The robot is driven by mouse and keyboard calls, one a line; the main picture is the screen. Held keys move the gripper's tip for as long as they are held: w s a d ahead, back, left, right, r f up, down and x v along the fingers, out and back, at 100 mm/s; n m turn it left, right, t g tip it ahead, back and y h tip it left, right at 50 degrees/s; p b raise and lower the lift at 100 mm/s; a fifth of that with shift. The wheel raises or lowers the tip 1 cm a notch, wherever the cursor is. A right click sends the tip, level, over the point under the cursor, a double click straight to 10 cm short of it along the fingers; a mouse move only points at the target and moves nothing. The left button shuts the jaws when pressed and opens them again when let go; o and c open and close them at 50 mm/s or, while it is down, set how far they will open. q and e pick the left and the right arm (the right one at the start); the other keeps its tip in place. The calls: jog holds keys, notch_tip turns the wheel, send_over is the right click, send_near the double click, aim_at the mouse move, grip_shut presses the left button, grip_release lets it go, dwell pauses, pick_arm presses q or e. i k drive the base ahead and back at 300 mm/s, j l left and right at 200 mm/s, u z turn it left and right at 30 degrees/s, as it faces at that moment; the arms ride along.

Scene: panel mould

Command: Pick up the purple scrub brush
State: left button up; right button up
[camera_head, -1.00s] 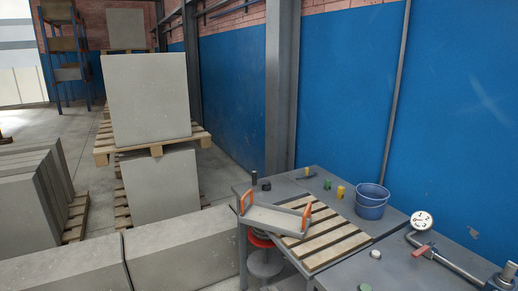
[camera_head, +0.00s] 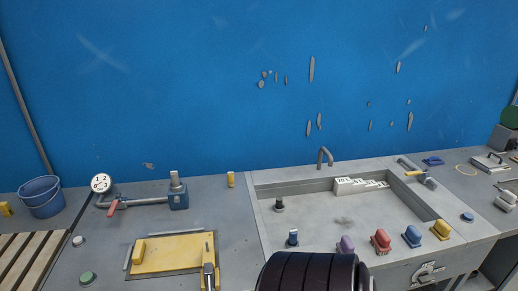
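The purple scrub brush (camera_head: 345,244) appears as a small purple object on the front rim of the sink, in the lower middle of the head view. No fingertips of my left or right gripper show in the head view.
A red (camera_head: 381,242), a blue (camera_head: 412,236) and a yellow piece (camera_head: 441,230) stand right of it. The sink (camera_head: 259,215) has a tap (camera_head: 325,157) behind. A yellow panel (camera_head: 175,254) and a blue bucket (camera_head: 41,197) are left.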

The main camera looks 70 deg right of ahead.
aim_at(345, 246)
jog(key=z, duration=3.05)
